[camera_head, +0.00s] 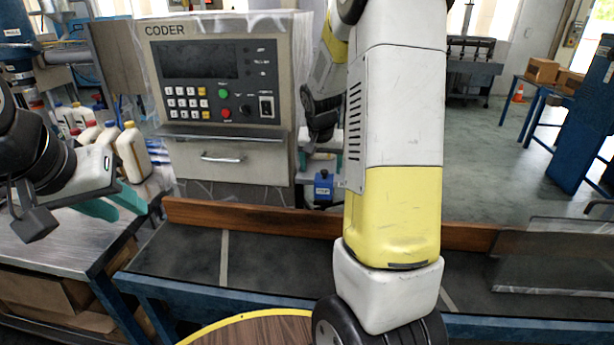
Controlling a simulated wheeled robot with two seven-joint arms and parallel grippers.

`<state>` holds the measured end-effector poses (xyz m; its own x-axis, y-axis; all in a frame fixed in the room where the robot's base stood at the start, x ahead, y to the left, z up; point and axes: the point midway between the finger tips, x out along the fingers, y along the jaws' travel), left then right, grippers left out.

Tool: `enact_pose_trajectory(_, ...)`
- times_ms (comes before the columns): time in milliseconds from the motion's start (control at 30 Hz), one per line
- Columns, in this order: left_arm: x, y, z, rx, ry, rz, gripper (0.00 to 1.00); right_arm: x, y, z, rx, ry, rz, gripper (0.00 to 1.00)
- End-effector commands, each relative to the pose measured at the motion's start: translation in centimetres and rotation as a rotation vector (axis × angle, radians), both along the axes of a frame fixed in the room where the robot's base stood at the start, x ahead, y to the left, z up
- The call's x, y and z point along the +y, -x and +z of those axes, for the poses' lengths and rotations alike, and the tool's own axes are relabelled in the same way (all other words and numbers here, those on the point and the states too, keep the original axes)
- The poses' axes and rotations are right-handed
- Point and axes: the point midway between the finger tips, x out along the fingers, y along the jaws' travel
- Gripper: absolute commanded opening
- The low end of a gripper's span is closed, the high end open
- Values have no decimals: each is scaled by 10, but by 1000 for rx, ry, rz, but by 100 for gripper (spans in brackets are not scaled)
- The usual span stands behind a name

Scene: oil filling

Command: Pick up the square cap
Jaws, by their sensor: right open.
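I cannot make out a square cap in this view. My left gripper (128,212) is at the left, with a white body and two teal fingers spread apart. Nothing shows between them. It is above the grey side table and close to white bottles. My right arm comes down through the middle of the view in white and yellow. Its lower end runs off the bottom edge over a round wooden table top, so my right gripper is out of the picture.
The round wooden table top (260,331) has a yellow rim. Behind it runs a dark conveyor (290,262) with a brown rail (255,217). A CODER control box (222,75) stands behind. White bottles (133,152) stand at the left. A metal guard (555,262) is at the right.

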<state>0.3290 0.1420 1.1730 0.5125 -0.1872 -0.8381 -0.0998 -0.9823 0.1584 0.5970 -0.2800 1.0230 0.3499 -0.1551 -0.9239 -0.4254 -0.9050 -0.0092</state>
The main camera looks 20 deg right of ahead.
Motion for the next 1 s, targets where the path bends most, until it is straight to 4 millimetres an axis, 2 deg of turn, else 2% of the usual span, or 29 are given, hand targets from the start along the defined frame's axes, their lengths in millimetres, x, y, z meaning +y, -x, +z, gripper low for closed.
enact_pose_trajectory(367,0,0,0,0,0,0,32,-12,-16,-37,7,9,-13,79)
enact_pose_trajectory(633,0,0,0,0,0,0,32,-24,-30,-71,7,10,-11,79)
enact_pose_trajectory(767,0,0,0,0,0,0,32,-25,-33,-79,6,10,-10,79)
enact_pose_trajectory(967,0,0,0,0,0,0,32,-25,-33,-79,4,9,-11,79)
enact_pose_trajectory(1000,0,0,0,0,0,0,32,-25,-33,-79,4,9,-11,75)
